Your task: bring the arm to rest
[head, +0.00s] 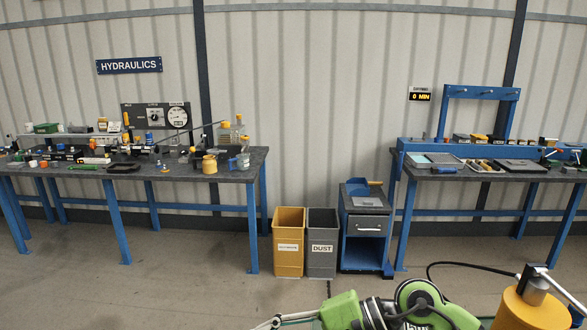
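A yellow cylinder (525,308) with a metal fitting and bar on top stands at the bottom right. A black hose (462,264) curves behind the tool towards the cylinder. The lower parts of both are cut off by the frame.
A cluttered left bench (225,173) stands under a HYDRAULICS sign (129,65). A right bench (430,175) carries trays and tools. Between them stand a yellow bin (288,256), a grey DUST bin (321,262) and a blue cabinet (366,246). The floor (170,285) at left is clear.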

